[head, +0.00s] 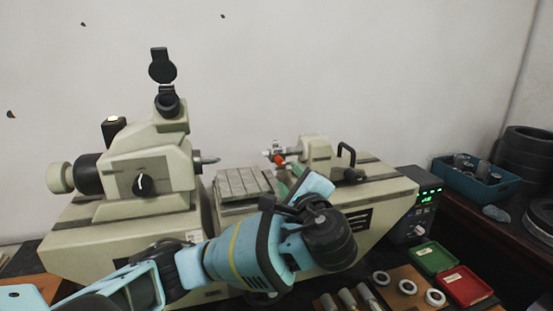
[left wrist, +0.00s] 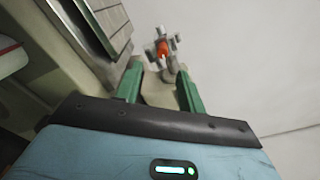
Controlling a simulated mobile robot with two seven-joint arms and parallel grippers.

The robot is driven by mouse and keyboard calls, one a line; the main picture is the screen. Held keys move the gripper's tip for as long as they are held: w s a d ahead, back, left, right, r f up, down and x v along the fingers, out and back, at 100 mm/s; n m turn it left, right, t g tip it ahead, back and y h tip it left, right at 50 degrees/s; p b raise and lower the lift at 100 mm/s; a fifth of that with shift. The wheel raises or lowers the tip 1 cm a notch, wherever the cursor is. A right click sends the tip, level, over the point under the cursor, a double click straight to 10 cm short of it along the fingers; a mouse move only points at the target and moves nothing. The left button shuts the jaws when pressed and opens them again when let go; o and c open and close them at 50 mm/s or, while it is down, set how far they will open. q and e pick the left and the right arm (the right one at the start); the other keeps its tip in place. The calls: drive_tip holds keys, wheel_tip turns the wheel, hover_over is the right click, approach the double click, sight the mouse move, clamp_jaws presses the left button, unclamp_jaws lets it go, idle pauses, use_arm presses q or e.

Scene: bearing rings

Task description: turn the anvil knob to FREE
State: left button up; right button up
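The measuring machine (head: 120,235) is cream and stands against the wall. A small orange-red knob (head: 279,159) with silver metal parts sits at the left end of its right-hand head (head: 316,148); it also shows in the left wrist view (left wrist: 163,49). I cannot read any FREE marking. My left gripper (head: 291,184) is below and near the orange knob, its green fingers partly hidden by my wrist. In the left wrist view the fingers (left wrist: 158,74) are apart and empty, with the knob beyond the gap. No right gripper shows.
A grooved plate (head: 242,184) lies left of my fingers. A black knob with a white pointer (head: 142,185) is on the left head. A black handle (head: 347,155) stands at right. A display box (head: 425,205), green tray (head: 433,256), red tray (head: 466,283) and several rings are front right.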

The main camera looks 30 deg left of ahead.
sight(281, 164)
use_arm(q)
drive_tip(key=shift+x, duration=3.85)
drive_tip(key=shift+r, duration=0.15)
clamp_jaws()
